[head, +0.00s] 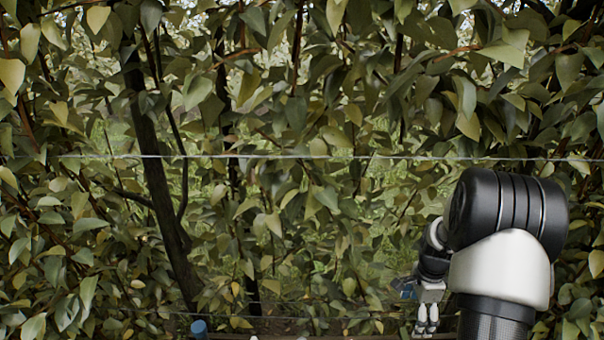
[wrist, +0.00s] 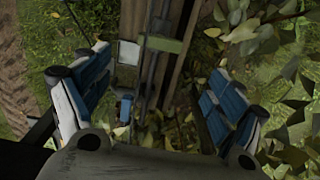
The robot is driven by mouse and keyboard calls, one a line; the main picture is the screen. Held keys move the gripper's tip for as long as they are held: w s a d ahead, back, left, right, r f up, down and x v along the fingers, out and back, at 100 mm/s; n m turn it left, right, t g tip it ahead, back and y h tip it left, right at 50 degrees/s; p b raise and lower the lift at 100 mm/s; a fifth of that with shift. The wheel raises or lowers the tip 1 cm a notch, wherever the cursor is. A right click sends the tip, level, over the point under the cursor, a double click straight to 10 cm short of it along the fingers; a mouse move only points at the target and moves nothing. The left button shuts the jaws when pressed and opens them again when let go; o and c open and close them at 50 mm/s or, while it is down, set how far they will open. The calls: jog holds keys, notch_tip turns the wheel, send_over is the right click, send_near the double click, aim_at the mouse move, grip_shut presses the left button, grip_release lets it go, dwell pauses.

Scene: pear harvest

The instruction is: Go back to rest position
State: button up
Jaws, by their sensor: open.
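My gripper (head: 427,320) is at the lower right in the head view, small and partly behind my white and black arm. It points down in front of the leaves. In the wrist view my gripper (wrist: 155,98) is open, with a blue-padded finger at each side and a wide gap between them. Nothing is held between the fingers. I see no pear in either view.
Dense foliage (head: 300,210) fills the head view. A dark trunk (head: 155,160) stands at the left, and a thin wire (head: 300,156) runs across. In the wrist view, leaves (wrist: 250,38) are close to the right finger and grass (wrist: 50,35) lies at the upper left.

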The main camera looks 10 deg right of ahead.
jog(key=s+a+r+n+t, duration=0.1)
jog(key=s+a+r+n, duration=0.1)
jog(key=a+r+n, duration=0.55)
jog(key=s+a+r+n+t, duration=0.1)
jog(key=s+a+r+n, duration=0.2)
jog(key=a+r, duration=0.85)
jog(key=s+a+r+n+t, duration=0.1)
jog(key=s+a+r+n, duration=0.2)
jog(key=s, duration=0.4)
jog(key=s+a+r+n+t, duration=0.1)
jog(key=s+a+r+n, duration=0.3)
jog(key=s+n, duration=0.3)
jog(key=shift+s+a+r+t, duration=0.15)
jog(key=shift+s+a+t, duration=0.15)
jog(key=shift+s+a, duration=0.2)
